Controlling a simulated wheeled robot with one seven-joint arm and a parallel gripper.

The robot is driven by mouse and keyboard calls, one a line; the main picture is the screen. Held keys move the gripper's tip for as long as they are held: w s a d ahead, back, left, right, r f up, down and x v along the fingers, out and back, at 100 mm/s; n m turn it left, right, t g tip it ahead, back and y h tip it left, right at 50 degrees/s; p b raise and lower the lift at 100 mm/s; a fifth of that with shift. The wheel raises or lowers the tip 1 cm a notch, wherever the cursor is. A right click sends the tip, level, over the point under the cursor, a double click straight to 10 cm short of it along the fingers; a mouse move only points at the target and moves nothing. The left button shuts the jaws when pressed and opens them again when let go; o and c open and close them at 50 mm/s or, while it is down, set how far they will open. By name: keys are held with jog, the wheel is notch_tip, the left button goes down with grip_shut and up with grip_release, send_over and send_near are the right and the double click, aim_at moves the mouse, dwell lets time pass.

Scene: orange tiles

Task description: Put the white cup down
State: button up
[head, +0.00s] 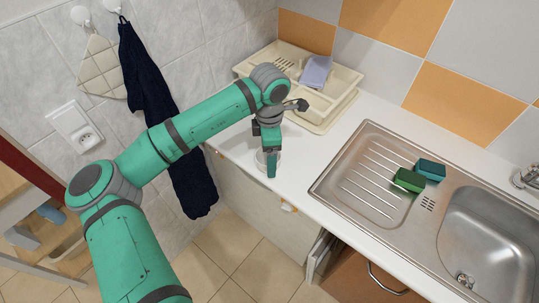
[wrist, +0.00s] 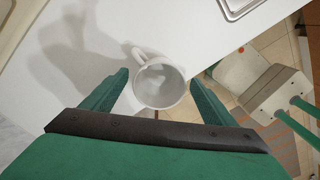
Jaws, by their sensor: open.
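The white cup (wrist: 159,84) stands between the two fingers of my gripper (wrist: 165,85) in the wrist view, with its handle toward the upper left. I look down into its open top, and it appears empty. There is a visible space between the cup and each finger. In the head view the cup (head: 262,160) is mostly hidden behind my gripper (head: 270,172), which points down over the white counter (head: 236,146) near its front edge. The cup appears to be on the counter, but its base is hard to make out.
A cream dish rack (head: 345,92) with a purple cloth (head: 316,72) stands behind my gripper. A dark blue towel (head: 150,85) hangs at the left. Bare counter lies between rack and sink.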

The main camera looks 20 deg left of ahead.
notch_tip(320, 180, up, 11)
jog(key=shift+r, duration=0.2)
dwell(0.6)
